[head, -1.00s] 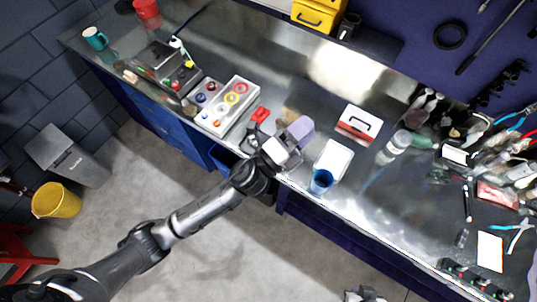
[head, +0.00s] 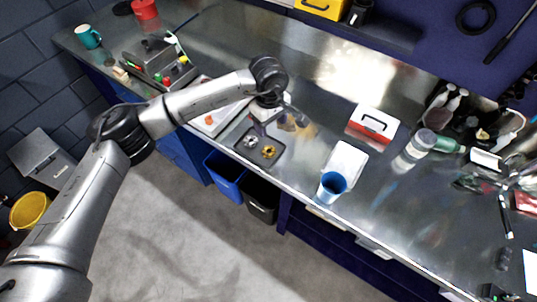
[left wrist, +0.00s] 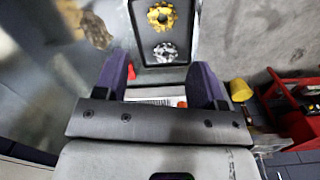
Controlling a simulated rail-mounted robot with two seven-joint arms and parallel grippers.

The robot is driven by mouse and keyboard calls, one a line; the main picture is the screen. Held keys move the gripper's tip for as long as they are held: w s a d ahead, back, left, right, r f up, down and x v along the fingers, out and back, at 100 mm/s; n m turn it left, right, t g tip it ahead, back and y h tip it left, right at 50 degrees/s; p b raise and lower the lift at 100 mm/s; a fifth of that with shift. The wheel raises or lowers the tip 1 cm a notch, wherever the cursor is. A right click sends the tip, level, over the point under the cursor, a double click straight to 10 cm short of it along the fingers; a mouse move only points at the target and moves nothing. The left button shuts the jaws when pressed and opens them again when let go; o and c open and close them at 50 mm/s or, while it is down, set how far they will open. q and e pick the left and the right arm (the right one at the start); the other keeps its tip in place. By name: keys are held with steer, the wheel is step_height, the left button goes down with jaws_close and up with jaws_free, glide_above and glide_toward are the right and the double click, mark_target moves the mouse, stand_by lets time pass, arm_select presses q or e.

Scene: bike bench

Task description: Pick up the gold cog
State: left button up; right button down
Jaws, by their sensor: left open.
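The gold cog (head: 268,152) lies in a dark tray (head: 262,163) near the bench's front edge, beside a silver cog (head: 250,142). In the left wrist view the gold cog (left wrist: 162,16) is at the top middle, with the silver cog (left wrist: 165,52) nearer my fingers. My left gripper (left wrist: 160,84) is open, its two purple fingers apart with no cog between them. In the head view my left gripper (head: 282,120) is just behind the tray, partly hidden by my arm. My right gripper is not in view.
Bottles and tools crowd the right side. A light panel (head: 205,118) lies partly under my left arm.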

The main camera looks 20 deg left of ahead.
arm_select(q)
glide_above(269, 149)
steer(key=shift+y, duration=0.3)
steer(key=f, duration=0.7)
steer(key=shift+s+f, duration=0.1)
steer(key=shift+s, duration=0.25)
steer(key=shift+s+d+f, duration=0.1)
steer(key=shift+f, duration=1.5)
steer(key=shift+s+d+f, duration=0.1)
steer(key=shift+f, duration=1.45)
steer(key=shift+w+a, duration=0.1)
steer(key=c, duration=0.7)
